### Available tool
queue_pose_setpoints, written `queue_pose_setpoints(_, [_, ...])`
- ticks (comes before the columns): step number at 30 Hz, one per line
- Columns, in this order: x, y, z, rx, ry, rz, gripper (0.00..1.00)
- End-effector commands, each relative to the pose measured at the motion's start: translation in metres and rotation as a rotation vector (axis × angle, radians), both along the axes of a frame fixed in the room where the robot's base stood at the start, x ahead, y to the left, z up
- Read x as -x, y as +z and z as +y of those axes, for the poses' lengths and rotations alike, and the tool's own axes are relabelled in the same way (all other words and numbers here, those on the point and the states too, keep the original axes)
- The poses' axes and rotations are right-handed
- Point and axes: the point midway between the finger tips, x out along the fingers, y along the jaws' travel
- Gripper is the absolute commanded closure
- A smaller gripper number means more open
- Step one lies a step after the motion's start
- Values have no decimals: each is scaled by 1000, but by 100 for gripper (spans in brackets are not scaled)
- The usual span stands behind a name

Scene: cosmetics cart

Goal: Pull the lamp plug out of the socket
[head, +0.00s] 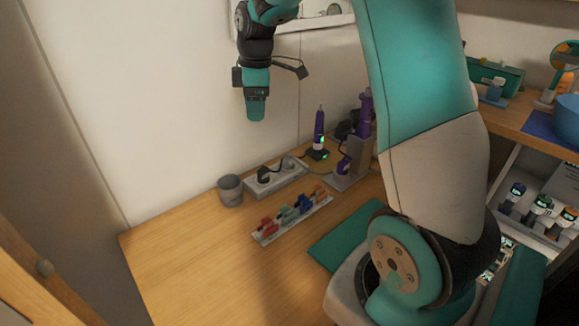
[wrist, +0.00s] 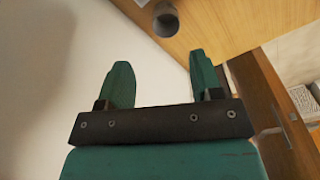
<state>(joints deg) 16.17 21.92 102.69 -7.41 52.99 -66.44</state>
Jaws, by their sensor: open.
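A pale socket strip (head: 277,184) lies on the wooden table near the wall in the head view. A black plug (head: 264,174) sits in its left part, and a darker grey shape (head: 288,163) sits in its right part. I cannot tell which of them belongs to the lamp. My gripper (head: 256,112) hangs high above the table, in front of the wall and well apart from the strip. In the wrist view my gripper (wrist: 159,65) has its two teal fingers spread with nothing between them. The socket strip and plugs do not show there.
A grey cup (head: 230,190) stands left of the strip; it also shows in the wrist view (wrist: 165,20). A rack of coloured clips (head: 292,217) lies in front. Purple tools (head: 319,135) stand to the right. The table's front left is clear.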

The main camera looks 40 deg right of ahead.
Motion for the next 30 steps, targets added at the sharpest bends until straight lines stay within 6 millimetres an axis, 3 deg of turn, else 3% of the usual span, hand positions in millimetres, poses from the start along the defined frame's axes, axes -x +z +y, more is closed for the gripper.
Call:
queue_pose_setpoints(1, [-11,-18,-39,19,18,15,40])
queue_pose_setpoints(3, [-19,-33,-80,41,61,30,40])
queue_pose_setpoints(6, [-23,-47,-118,58,104,46,40])
queue_pose_setpoints(9, [-24,-58,-136,65,129,54,40])
queue_pose_setpoints(24, [-24,-158,-136,66,139,57,40])
queue_pose_setpoints(30, [-25,-176,-136,68,139,54,40])
